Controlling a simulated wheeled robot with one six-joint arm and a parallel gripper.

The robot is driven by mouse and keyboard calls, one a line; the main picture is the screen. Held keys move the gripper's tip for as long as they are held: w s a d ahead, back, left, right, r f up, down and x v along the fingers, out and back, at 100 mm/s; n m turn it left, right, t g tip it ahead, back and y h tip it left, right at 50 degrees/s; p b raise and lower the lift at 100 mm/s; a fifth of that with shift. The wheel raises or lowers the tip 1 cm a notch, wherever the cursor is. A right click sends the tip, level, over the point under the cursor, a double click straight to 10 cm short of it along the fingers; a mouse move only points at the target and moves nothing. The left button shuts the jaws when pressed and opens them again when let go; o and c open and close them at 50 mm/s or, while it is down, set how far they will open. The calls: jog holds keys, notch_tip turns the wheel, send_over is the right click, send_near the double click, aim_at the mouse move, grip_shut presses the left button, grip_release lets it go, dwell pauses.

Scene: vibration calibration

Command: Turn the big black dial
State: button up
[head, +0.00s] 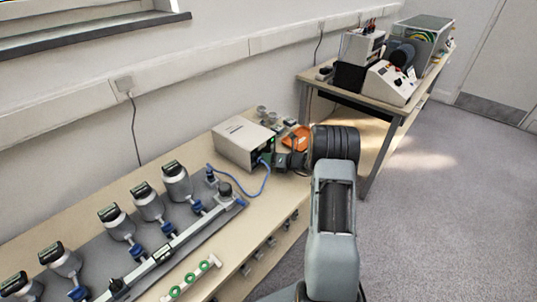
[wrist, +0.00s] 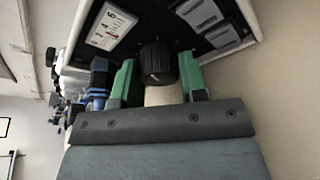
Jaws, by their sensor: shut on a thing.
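The big black dial (wrist: 158,64) sits on the front panel (wrist: 166,28) of a device in the wrist view. My gripper (wrist: 157,78) has its green fingers on either side of the dial, shut on it. The dial has a ridged edge and a pale mark on its face. In the head view my gripper (head: 289,160) is at the front of the grey box-shaped device (head: 243,140), and my arm reaches in from the right. The dial is hidden there.
A white meter (wrist: 111,27) and grey panel parts (wrist: 205,14) flank the dial. A blue cable (head: 265,182) loops in front of the device.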

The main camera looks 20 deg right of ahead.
jog(key=shift+m+y+p, duration=0.4)
jog(key=shift+m+p, duration=0.1)
jog(key=shift+m, duration=0.2)
jog(key=o, duration=0.6)
jog(key=shift+o, duration=0.2)
jog(key=v, duration=1.3)
jog(key=shift+s+d, duration=0.3)
jog(key=shift+o, duration=0.2)
